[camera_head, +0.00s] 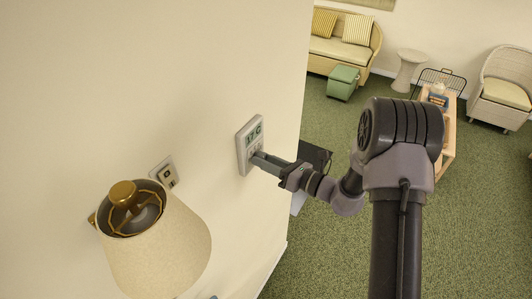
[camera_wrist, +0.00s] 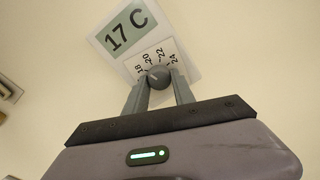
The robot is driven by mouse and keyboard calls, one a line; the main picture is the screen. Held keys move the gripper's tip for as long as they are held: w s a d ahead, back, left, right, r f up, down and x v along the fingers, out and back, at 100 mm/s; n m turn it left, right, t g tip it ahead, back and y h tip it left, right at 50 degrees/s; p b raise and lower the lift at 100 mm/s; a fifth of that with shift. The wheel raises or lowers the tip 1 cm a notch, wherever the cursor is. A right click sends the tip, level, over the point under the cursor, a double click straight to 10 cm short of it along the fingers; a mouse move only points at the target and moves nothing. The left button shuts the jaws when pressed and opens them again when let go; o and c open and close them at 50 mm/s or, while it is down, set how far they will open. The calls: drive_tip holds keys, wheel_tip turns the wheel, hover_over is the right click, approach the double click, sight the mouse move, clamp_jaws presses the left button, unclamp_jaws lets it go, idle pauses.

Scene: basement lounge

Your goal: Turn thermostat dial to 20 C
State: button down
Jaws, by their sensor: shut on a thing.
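The thermostat (camera_head: 243,158) is a pale panel on the cream wall, left of centre in the head view. Its green display reads 17 C, and it also shows in the wrist view (camera_wrist: 125,30). Below the display is a white scale with marks including 18, 20, 22 and 24. The round grey dial (camera_wrist: 158,76) sits at the lower part of the scale. My gripper (camera_head: 260,158) reaches the panel from the right. In the wrist view its two fingers (camera_wrist: 159,84) are shut on the dial, one on each side. The dial's pointer is too small to read surely.
A lamp (camera_head: 160,250) with a cream shade stands at the lower left, near a wall switch plate (camera_head: 165,172). A dark flat object (camera_head: 315,157) is partly hidden behind my arm. Green carpet lies open to the right, with a sofa (camera_head: 340,48) and armchair (camera_head: 503,90) far back.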

drive_tip(key=shift+w+d+r+m, duration=0.1)
drive_tip(key=shift+w+d+m, duration=0.05)
drive_tip(key=shift+w+m, duration=0.2)
drive_tip(key=c, duration=2.1)
unclamp_jaws()
drive_tip(key=shift+w+m+p, duration=0.25)
drive_tip(key=shift+m+p, duration=0.15)
drive_tip(key=shift+m, duration=0.45)
